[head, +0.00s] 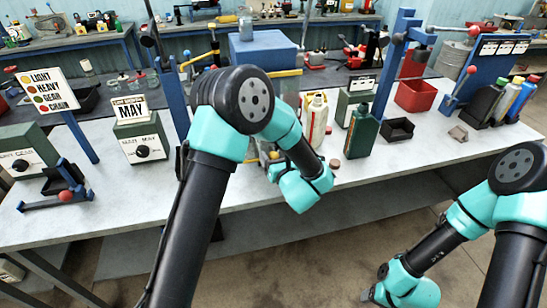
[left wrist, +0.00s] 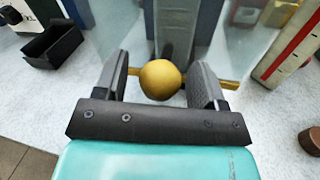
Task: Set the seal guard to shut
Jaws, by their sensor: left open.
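A yellow ball knob (left wrist: 160,80) sits between the fingers of my left gripper (left wrist: 163,90), in front of a grey upright post (left wrist: 176,30) and a thin yellow bar. It may be the seal guard's knob, but its label and setting do not show. My left gripper is open, with its fingers on either side of the ball. In the head view my left gripper (head: 268,160) is low at the middle of the bench, mostly behind my own arm. My right gripper (head: 370,295) hangs low at the bottom right, away from the bench; its fingers are too small to read.
A white and red bottle (head: 315,122) and a dark green bottle (head: 361,132) stand just right of my left gripper. A brown cap (head: 335,164) lies near them. A black tray (head: 398,130) and red bin (head: 415,96) are farther right.

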